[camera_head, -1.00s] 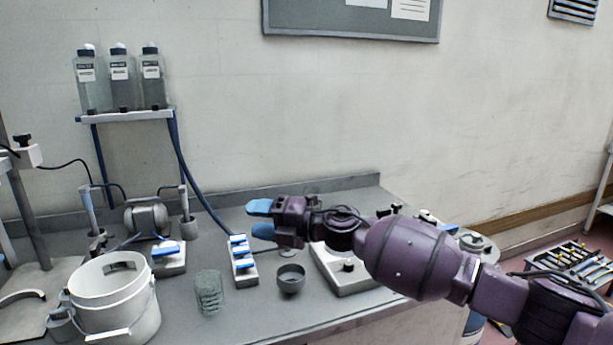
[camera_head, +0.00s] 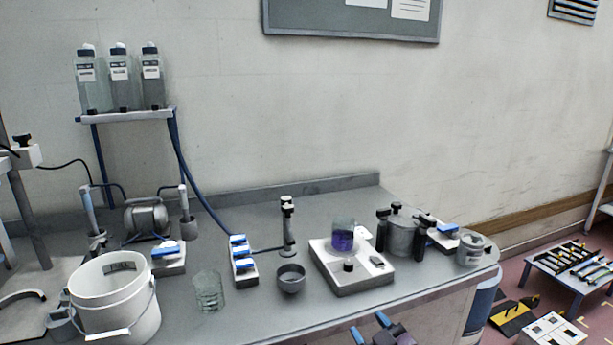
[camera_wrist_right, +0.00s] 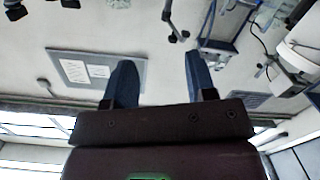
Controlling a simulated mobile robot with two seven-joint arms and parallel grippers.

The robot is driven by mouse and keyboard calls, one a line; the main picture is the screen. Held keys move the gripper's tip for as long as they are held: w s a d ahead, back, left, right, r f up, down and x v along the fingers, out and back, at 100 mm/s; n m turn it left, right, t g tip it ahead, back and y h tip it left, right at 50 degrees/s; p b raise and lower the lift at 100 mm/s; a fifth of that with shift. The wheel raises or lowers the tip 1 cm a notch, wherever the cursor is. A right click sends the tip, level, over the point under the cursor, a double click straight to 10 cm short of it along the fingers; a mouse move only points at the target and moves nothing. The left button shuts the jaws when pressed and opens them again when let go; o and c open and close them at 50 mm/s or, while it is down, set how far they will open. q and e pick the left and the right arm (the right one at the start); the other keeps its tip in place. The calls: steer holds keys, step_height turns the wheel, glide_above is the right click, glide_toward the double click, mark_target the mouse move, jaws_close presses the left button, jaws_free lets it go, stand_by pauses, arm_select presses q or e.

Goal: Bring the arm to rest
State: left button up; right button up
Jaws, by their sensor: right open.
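My right gripper (camera_head: 370,328) shows at the bottom edge of the head view, in front of the bench's front edge. Its two blue fingertips are apart and nothing is between them. In the right wrist view the blue fingers (camera_wrist_right: 158,82) are also spread and empty, with the wall and its notice board behind them. Most of my right arm is out of the head view. My left gripper shows in neither view.
The grey bench (camera_head: 215,258) carries a white bucket (camera_head: 117,305), a glass beaker (camera_head: 208,290), a small dark bowl (camera_head: 291,279), a white hotplate (camera_head: 352,284) with a purple-filled beaker (camera_head: 342,238), and a metal pot (camera_head: 401,236). A low tool table (camera_head: 541,268) stands on the floor at right.

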steer(key=s+d+f+m+g+h, duration=0.1)
steer(key=s+d+f+m+h, duration=0.1)
steer(key=s+d+f, duration=0.3)
steer(key=s+d+f+m+g+h, duration=0.2)
steer(key=s+d+f, duration=0.3)
steer(key=s, duration=0.8)
steer(key=s+d+f+m+g+h, duration=0.2)
steer(key=s+d+f, duration=0.3)
steer(key=s+f, duration=0.4)
steer(key=shift+f+m, duration=0.5)
steer(key=shift+c, duration=0.2)
